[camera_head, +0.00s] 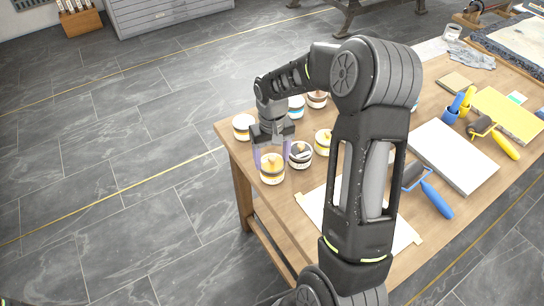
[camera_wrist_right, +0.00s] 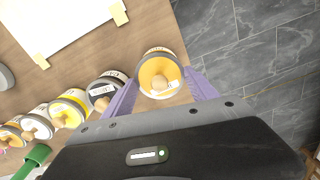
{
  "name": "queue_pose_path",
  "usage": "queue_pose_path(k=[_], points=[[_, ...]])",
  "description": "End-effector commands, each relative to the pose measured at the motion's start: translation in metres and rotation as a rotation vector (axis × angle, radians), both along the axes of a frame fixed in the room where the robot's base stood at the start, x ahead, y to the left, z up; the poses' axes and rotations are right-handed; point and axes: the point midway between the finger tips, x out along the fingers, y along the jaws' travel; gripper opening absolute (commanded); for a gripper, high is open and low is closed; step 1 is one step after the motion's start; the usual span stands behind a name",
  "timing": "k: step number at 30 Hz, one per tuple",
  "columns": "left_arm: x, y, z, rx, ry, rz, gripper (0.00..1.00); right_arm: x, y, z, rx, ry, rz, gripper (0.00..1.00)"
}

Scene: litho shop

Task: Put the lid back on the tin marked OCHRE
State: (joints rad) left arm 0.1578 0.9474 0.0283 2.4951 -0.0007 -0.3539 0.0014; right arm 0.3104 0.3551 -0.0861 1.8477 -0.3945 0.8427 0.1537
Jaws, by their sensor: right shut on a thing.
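My right gripper (camera_head: 272,158) points down at the near left edge of the table. In the right wrist view its two pale purple fingers (camera_wrist_right: 162,92) stand on either side of an ochre-yellow lid (camera_wrist_right: 152,72) with a wooden knob, and are shut on it. The lid is on or just over a white, banded tin (camera_head: 272,178); I cannot tell if it is fully seated. Small lettering shows at the tin's far rim in the wrist view, too blurred to read. My left gripper is not in view.
A dark-topped tin (camera_head: 301,157) stands close beside. Another tin (camera_head: 243,127) is at the table's left corner, with several more behind. A white sheet (camera_wrist_right: 65,18), a blue-handled roller (camera_head: 436,198) and a pale slab (camera_head: 452,155) lie to the right. The floor (camera_head: 120,190) is open to the left.

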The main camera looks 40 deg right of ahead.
Motion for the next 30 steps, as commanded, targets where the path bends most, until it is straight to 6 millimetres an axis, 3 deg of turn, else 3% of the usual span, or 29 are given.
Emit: queue_pose_path(k=[21,22,30], points=[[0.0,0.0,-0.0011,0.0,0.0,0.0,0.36,0.0,-0.0001,-0.0004,0.0,0.0,0.0,0.28],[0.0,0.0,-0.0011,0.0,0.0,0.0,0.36,0.0,-0.0001,-0.0004,0.0,0.0,0.0,0.68],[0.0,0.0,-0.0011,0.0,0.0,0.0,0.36,-0.0001,-0.0002,-0.0004,0.0,0.0,0.0,0.9]])
